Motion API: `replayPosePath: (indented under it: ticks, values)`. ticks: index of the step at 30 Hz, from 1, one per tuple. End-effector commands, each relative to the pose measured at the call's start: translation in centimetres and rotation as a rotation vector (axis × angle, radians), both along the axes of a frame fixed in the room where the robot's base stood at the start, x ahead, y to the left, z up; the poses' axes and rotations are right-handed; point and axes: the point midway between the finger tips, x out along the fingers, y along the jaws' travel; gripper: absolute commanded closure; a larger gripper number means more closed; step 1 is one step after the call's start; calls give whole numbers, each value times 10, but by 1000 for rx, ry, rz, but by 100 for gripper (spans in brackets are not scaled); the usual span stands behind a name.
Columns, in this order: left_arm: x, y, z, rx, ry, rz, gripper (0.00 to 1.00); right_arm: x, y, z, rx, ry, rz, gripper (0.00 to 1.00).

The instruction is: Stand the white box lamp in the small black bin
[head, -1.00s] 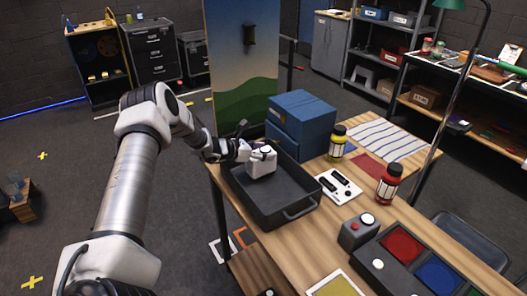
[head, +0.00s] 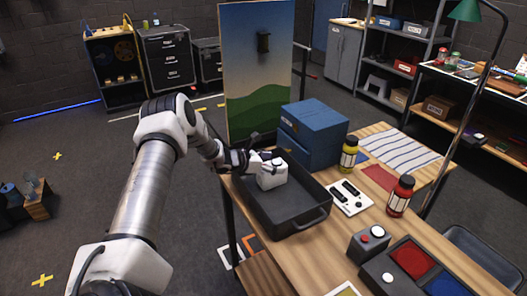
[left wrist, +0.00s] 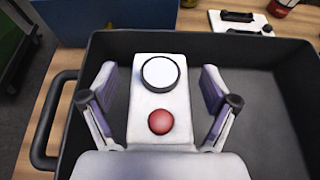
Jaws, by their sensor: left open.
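The white box lamp (head: 272,176), with a white round cap and a red dome, is upright inside the black bin (head: 325,213), towards its left end. It also shows in the left wrist view (left wrist: 160,103), and it looks to be on the bin's floor. My left gripper (head: 260,163) reaches over the bin's left rim. It is open, with one finger on each side of the lamp; small gaps show between the fingers and the lamp in the wrist view. The lamp's base is partly hidden by my gripper. My right gripper is in neither view.
A blue box (head: 318,135) stands close behind the bin. A white plate with black handles (head: 349,197), a yellow bottle (head: 348,155) and a red bottle (head: 400,196) are to the right. A grey button box (head: 368,245) stands nearer. The bin's right half is empty.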

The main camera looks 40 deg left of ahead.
Motion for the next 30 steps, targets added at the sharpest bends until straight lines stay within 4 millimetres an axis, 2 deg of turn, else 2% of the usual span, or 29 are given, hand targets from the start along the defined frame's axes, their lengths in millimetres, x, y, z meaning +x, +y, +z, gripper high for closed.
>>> replayPosePath:
  ticks: [7, 11, 12, 15, 30]
  values:
    - [-52, 16, 25, -10, -9, 6, 13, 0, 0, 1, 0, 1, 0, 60]
    - [-77, 24, 38, -8, -9, 4, 13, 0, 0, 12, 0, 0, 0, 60]
    - [-84, 28, 44, -6, -7, 5, 13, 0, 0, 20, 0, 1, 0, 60]
    - [-95, 30, 45, -4, -3, 2, 13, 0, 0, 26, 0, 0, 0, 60]
    - [-101, 32, 43, 0, -1, 0, 13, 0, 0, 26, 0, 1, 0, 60]
